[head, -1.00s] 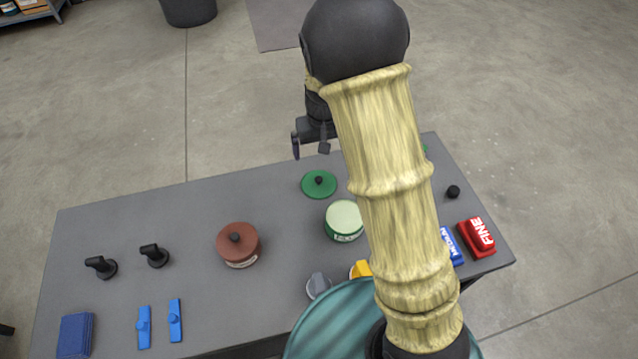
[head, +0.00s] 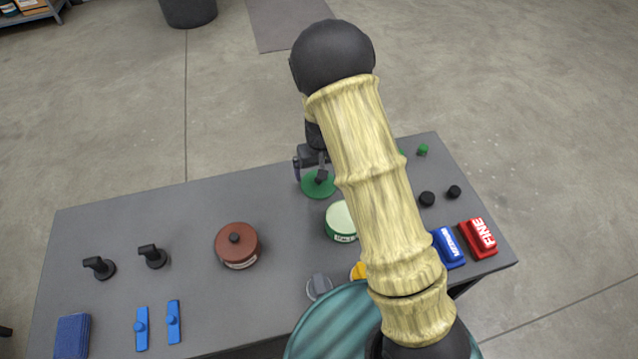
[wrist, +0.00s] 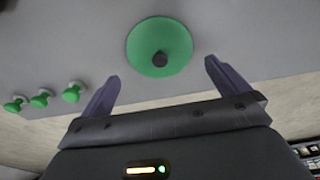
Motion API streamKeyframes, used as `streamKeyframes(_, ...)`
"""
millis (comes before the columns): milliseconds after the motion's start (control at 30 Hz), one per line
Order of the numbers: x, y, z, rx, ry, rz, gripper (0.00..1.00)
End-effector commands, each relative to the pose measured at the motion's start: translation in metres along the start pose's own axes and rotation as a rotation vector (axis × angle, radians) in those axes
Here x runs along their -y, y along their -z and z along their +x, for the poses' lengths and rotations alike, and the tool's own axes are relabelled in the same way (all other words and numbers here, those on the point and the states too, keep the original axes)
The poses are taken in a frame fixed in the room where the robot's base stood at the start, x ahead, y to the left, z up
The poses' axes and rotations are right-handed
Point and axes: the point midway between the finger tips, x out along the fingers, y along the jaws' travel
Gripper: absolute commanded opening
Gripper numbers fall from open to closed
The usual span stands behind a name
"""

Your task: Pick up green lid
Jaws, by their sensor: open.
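The green lid (head: 316,187) is a flat round disc with a small black knob, lying on the grey table near its far edge. It also shows in the wrist view (wrist: 143,48), ahead of the fingertips and between their lines. My gripper (head: 312,172) is above the lid in the head view and covers part of it. In the wrist view my gripper (wrist: 163,72) is open, with nothing between its fingers. The gap between fingers and knob is hard to judge.
A pale-topped green container (head: 341,220) stands in front of the lid, and a brown lidded pot (head: 237,245) to its left. Small green knobs (wrist: 72,92) lie near the far edge. Blue (head: 447,247) and red (head: 478,237) blocks are at right. The table (head: 130,220) is clear left of the lid.

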Motion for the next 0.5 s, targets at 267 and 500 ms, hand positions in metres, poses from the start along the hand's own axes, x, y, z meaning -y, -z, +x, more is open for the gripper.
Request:
streamKeyframes(267,0.000,-0.003,0.036,0.004,0.000,0.000,1.00)
streamKeyframes(500,0.000,-0.003,0.051,0.001,-0.001,0.000,1.00)
